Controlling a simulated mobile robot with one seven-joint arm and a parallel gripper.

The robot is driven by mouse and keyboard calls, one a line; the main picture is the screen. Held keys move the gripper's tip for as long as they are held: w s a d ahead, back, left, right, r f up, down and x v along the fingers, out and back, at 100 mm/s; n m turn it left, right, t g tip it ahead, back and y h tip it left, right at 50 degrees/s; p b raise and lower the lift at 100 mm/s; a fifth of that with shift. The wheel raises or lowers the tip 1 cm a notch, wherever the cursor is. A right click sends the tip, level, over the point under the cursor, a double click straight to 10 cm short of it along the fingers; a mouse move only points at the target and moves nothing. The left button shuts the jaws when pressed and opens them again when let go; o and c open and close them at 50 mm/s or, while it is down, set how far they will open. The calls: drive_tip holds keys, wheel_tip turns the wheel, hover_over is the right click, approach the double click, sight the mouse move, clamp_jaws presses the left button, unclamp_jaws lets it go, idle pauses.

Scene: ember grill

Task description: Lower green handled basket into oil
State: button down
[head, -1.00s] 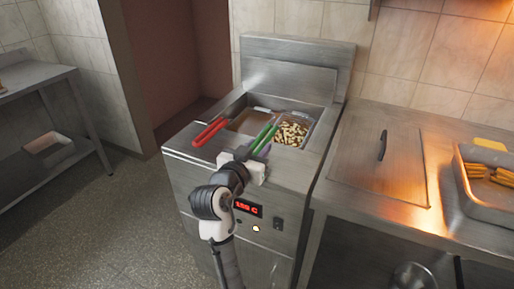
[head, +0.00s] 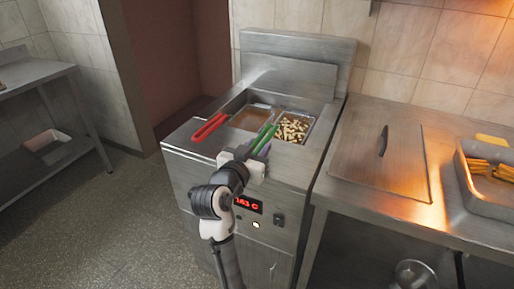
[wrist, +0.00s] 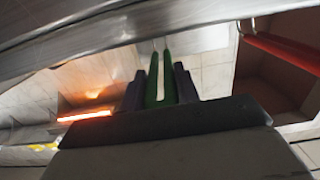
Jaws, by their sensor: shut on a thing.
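The green-handled basket (head: 293,129) holds pale cut food pieces and sits low in the right side of the fryer well. Its green handle (head: 265,138) points toward the front. My gripper (head: 256,153) is shut on the green handle at the fryer's front edge. In the wrist view the green handle (wrist: 161,80) stands between my fingers. The fryer (head: 186,140) is steel, with brown oil (head: 250,119) showing in the left side of the well. How deep the basket sits in the oil is hard to tell.
A red handle (head: 210,127) lies over the fryer's left front edge, close to my gripper.

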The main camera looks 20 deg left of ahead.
drive_tip(key=c, duration=1.1)
unclamp_jaws()
drive_tip(key=shift+o, duration=0.8)
drive_tip(key=shift+f, duration=0.1)
drive_tip(key=s+b, duration=0.2)
drive_tip(key=s, duration=1.1)
drive_tip(key=shift+s+a+r, duration=0.2)
drive_tip(key=shift+s+r, duration=0.2)
drive_tip(key=shift+r, duration=0.05)
